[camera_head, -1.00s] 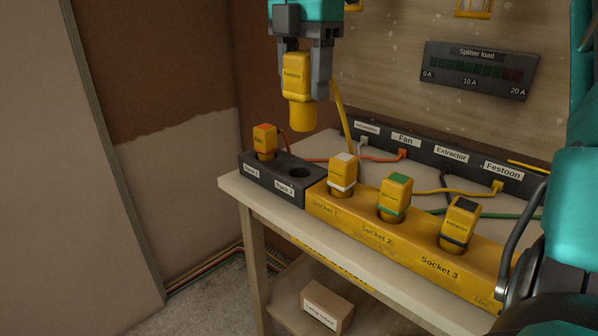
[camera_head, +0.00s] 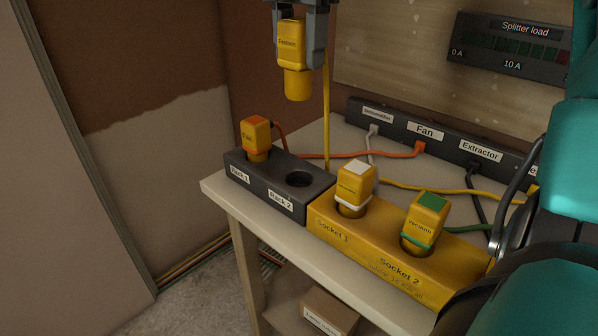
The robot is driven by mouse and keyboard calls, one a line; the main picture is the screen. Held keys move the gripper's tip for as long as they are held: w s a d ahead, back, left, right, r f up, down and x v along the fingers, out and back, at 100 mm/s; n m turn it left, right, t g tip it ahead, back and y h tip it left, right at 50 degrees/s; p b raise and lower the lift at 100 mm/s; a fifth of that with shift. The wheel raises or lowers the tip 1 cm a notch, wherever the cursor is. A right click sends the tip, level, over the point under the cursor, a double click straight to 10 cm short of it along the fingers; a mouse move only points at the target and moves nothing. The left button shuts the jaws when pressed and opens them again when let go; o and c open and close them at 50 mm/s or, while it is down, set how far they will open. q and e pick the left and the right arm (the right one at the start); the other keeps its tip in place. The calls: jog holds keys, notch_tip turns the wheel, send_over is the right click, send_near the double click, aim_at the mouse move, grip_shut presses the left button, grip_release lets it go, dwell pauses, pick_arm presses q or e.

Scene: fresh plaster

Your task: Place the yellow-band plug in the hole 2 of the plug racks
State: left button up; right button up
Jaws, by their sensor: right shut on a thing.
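A yellow plug (camera_head: 295,80) with a label hangs upright in my right gripper (camera_head: 299,45), which is shut on it at the top of the head view. A yellow cord (camera_head: 326,110) runs down beside it. The black plug rack (camera_head: 258,181) stands below on the table. Hole 2 (camera_head: 298,179), marked Rack 2, is empty and open. The Rack 1 hole holds a plug with an orange top (camera_head: 256,135). The held plug is well above the rack, apart from it, roughly over hole 2 in the picture. My left gripper is not seen.
The yellow socket block (camera_head: 327,226) adjoins the rack, holding a white-top plug (camera_head: 356,181) and a green-top plug (camera_head: 427,212). A black strip (camera_head: 450,150) with cords stands behind. The table's front edge (camera_head: 262,227) is close. My arm blocks the right side.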

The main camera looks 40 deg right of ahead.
jog(key=shift+f+b, duration=1.45)
jog(key=shift+f, duration=7.95)
jog(key=shift+f, duration=0.2)
jog(key=o, duration=1.1)
jog(key=shift+r, duration=0.1)
jog(key=shift+o, duration=0.2)
